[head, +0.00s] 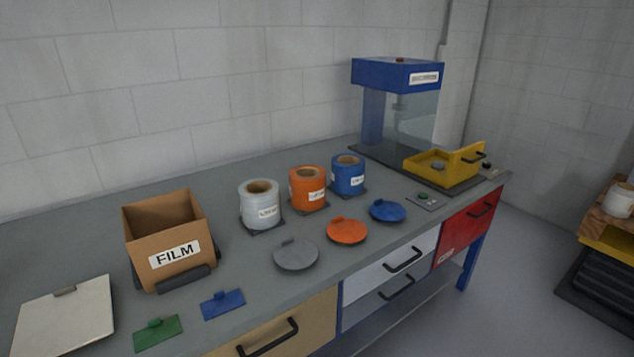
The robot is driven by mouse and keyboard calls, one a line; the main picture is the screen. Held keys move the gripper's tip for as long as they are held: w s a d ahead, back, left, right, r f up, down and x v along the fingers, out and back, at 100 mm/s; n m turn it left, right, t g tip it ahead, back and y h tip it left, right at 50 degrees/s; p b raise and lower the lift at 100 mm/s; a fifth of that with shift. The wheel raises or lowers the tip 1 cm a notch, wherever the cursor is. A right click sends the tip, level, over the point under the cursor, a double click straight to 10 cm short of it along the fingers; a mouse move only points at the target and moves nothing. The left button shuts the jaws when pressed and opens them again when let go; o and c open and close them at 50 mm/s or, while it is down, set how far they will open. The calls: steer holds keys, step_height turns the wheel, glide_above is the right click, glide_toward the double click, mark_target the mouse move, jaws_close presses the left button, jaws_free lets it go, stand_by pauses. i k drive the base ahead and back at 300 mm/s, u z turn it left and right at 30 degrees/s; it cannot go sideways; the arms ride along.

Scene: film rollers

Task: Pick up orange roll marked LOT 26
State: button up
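The orange roll (308,190) stands upright on a small dark base on the grey workbench, between a white roll (260,206) on its left and a blue roll (348,176) on its right. It has a brown core and a white label on its front. The label's print is too small to read, so I cannot tell its lot number. My gripper is not in the head view.
A cardboard box (178,249) labelled FILM stands at the left. Grey (296,255), orange (347,231) and blue (388,210) round lids lie in front of the rolls. A blue-topped machine (396,75) with a yellow tray (433,164) stands at the back right.

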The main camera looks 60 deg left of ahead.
mark_target(308, 182)
steer(key=u, duration=0.3)
steer(key=i, duration=0.9)
steer(key=u, duration=1.4)
steer(key=i, duration=0.65)
steer(key=u, duration=0.75)
